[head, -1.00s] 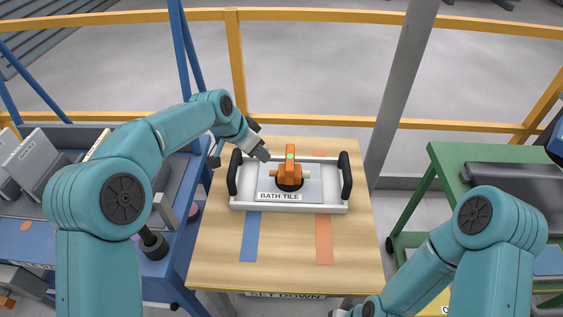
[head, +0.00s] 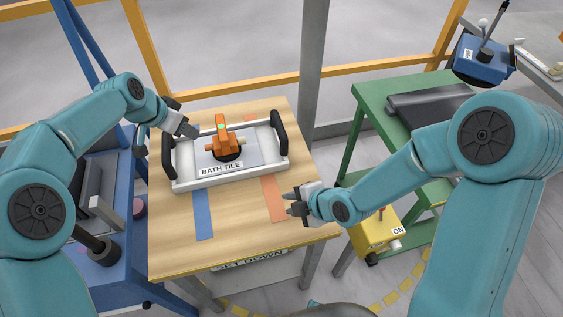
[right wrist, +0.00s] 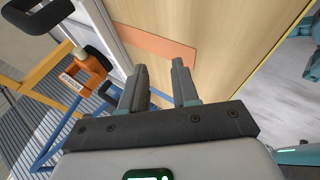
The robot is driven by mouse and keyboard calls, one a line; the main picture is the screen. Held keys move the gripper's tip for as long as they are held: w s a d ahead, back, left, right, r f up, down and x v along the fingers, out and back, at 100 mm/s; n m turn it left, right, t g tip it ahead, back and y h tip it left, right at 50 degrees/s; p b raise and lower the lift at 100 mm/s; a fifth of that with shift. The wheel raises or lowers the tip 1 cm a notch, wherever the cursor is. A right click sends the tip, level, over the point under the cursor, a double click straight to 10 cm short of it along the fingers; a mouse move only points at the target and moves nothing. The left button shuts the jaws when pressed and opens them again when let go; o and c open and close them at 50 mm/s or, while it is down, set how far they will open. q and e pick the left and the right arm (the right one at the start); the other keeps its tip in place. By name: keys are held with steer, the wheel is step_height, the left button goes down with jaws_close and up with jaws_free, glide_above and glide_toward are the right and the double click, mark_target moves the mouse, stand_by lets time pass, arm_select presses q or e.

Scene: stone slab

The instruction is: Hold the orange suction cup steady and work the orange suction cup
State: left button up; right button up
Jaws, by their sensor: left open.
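The orange suction cup (head: 222,136) stands on the light tile labelled BATH TILE, inside a white frame (head: 232,176) with black end handles. It also shows at the upper left of the right wrist view (right wrist: 88,64), partly cropped with the frame. My left gripper (head: 187,129) is open at the frame's far left corner, left of the cup; I cannot tell whether it touches the frame. My right gripper (head: 290,201) is open and empty over the table's right side, near the orange strip (head: 273,198) and apart from the cup. Its two fingers (right wrist: 158,85) show spread in the wrist view.
The wooden table (head: 240,225) has a blue strip (head: 203,214) and clear room in front of the frame. A green stand (head: 375,97) with a dark slab is at right, a yellow box (head: 375,232) marked ON below it. A grey post (head: 312,70) and yellow rail stand behind.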

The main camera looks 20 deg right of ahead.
mark_target(227, 149)
steer(key=w+r+t, duration=0.5)
steer(key=w+t, duration=0.1)
steer(key=w, duration=0.3)
steer(key=shift+n+y, duration=0.4)
steer(key=x, duration=1.6)
steer(key=shift+a+f, duration=0.1)
steer(key=shift+a, duration=0.35)
jaws_close()
steer(key=shift+c, duration=1.6)
jaws_free()
jaws_close()
